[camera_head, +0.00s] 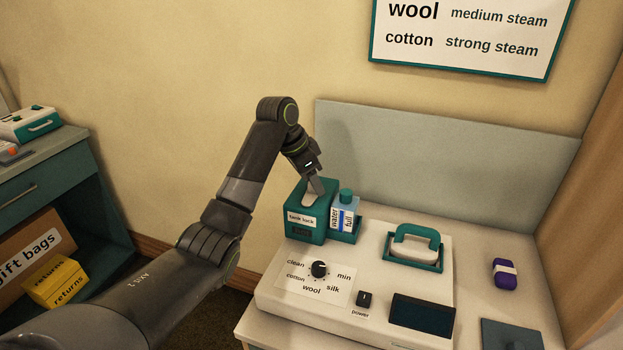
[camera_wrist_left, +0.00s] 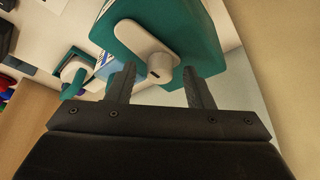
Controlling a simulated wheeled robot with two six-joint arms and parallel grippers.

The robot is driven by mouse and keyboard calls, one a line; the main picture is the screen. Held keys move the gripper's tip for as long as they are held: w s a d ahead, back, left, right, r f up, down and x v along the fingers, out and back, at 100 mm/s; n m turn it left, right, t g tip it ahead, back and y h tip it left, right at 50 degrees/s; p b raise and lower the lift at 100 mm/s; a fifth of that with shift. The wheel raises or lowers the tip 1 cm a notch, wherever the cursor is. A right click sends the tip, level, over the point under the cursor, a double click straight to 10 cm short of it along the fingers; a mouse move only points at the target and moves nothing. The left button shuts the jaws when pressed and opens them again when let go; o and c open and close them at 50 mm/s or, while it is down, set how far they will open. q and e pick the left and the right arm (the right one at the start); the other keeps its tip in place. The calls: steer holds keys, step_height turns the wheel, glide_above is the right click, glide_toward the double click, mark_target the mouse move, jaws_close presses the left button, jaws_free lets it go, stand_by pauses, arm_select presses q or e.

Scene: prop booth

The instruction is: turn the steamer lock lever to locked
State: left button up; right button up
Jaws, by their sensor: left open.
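The lock is a teal box (camera_head: 304,228) labelled "tank lock" at the back left of the white steamer base. Its pale lever (camera_head: 309,198) lies on top, partly hidden by my left gripper (camera_head: 316,184). In the left wrist view the lever (camera_wrist_left: 143,37) is a rounded pale bar with a round knob at its near end. My left gripper (camera_wrist_left: 159,80) is open, one finger to each side of the knob end; I cannot tell whether either finger touches it. The dark window under the label is too small to read. My right gripper is not in view.
A teal-handled iron (camera_head: 417,243) rests behind the dark panel (camera_head: 422,315). A dial (camera_head: 319,269) and power switch (camera_head: 365,298) are in front. A purple item (camera_head: 504,274) lies right.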

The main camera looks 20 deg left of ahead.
arm_select(q)
steer(key=c, duration=1)
steer(key=shift+r+n+p, duration=0.2)
steer(key=shift+n+p, duration=0.1)
steer(key=shift+p, duration=0.45)
steer(key=n+y+p, duration=0.1)
steer(key=n+p, duration=0.2)
steer(key=p, duration=0.2)
steer(key=n+t+y+p, duration=0.1)
steer(key=n+p, duration=0.2)
steer(key=p, duration=0.2)
steer(key=n+y+p, duration=0.1)
steer(key=n+p, duration=0.3)
steer(key=p, duration=0.1)
steer(key=shift+s+d+r+y, duration=0.1)
steer(key=shift+d+r+y, duration=0.05)
steer(key=shift+d+y, duration=0.15)
steer(key=shift+n+y+p, duration=0.4)
steer(key=shift+n+p, duration=0.3)
steer(key=shift+n, duration=0.2)
steer(key=shift+n+y+p, duration=0.3)
steer(key=shift+n+p, duration=0.1)
steer(key=shift+n, duration=0.5)
steer(key=shift+d+f+n+g+y, duration=0.15)
steer(key=shift+n+y, duration=0.15)
steer(key=shift+n, duration=0.6)
steer(key=shift+f+n+g+y, duration=0.15)
steer(key=shift+n+y, duration=0.15)
steer(key=shift+n, duration=0.6)
steer(key=o, duration=1)
